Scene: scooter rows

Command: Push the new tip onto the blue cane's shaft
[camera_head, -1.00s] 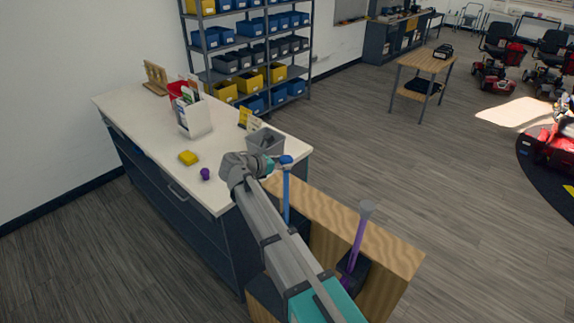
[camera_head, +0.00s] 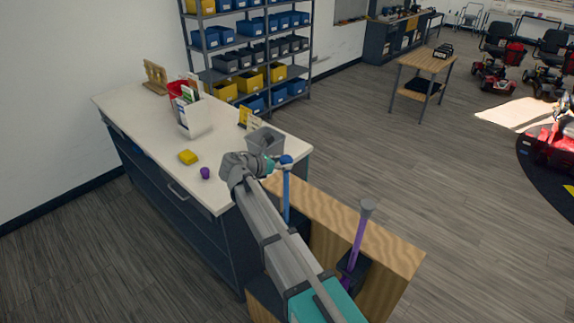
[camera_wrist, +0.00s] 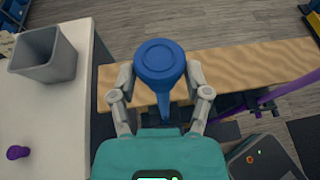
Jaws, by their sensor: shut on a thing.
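The blue cane's shaft (camera_head: 286,198) stands upright, tip end up, beside the wooden stand. The blue tip (camera_wrist: 158,62) is a round, flared cap at the top of the shaft, and it also shows in the head view (camera_head: 286,160). In the wrist view the shaft (camera_wrist: 164,108) shows just below it. My gripper (camera_wrist: 160,78) is shut on the blue tip, one finger on each side. The tip looks in line with the shaft; how far it sits on the shaft is hidden.
A purple cane (camera_head: 357,240) with a grey tip stands to the right by the wooden stand (camera_head: 385,250). Open floor lies beyond the stand.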

